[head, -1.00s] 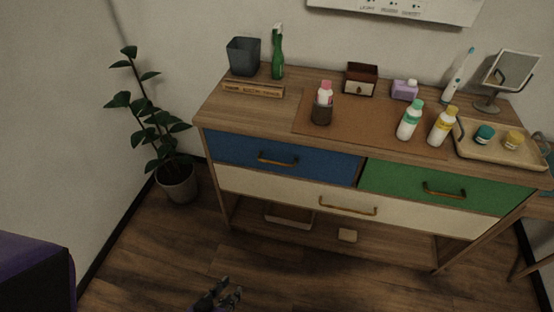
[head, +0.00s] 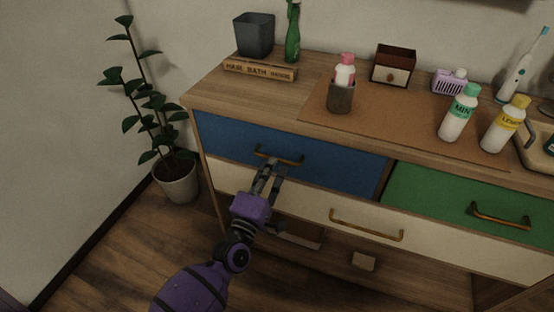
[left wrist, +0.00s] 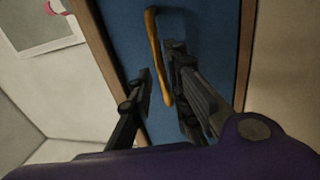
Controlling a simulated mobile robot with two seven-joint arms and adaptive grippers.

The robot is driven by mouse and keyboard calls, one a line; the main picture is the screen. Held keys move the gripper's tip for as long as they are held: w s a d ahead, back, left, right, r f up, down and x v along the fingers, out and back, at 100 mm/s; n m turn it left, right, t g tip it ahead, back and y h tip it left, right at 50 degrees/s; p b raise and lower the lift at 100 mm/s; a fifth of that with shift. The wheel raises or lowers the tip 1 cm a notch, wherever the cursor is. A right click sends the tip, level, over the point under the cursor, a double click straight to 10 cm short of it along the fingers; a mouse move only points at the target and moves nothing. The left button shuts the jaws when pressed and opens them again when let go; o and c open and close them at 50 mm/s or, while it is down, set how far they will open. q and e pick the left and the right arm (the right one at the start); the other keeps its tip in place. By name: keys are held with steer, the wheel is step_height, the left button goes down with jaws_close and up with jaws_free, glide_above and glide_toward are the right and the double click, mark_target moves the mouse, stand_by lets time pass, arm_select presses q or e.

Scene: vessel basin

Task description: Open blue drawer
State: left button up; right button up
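The blue drawer (head: 330,165) is at the upper left of the wooden dresser and looks closed. Its brass handle (head: 280,158) is a curved horizontal bar on the drawer front. My left gripper (head: 269,172) is right at the handle, just in front of and below it in the head view. In the left wrist view the blue front (left wrist: 205,30) fills the middle, and the handle (left wrist: 157,55) runs between the two open fingers of my gripper (left wrist: 160,85). I cannot tell whether the fingers touch it. My right gripper is not in view.
The green drawer (head: 440,205) is at the right and a cream drawer (head: 300,207) below, both closed. Bottles, a dark bin (head: 254,35) and a small box (head: 393,66) stand on top. A potted plant (head: 176,180) stands left of the dresser.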

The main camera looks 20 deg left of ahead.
arm_select(q)
steer(key=shift+w+d+r, duration=0.1)
steer(key=shift+w+r, duration=0.05)
steer(key=shift+w, duration=0.85)
steer(key=shift+w+r, duration=0.15)
steer(key=shift+w, duration=0.8)
jaws_close()
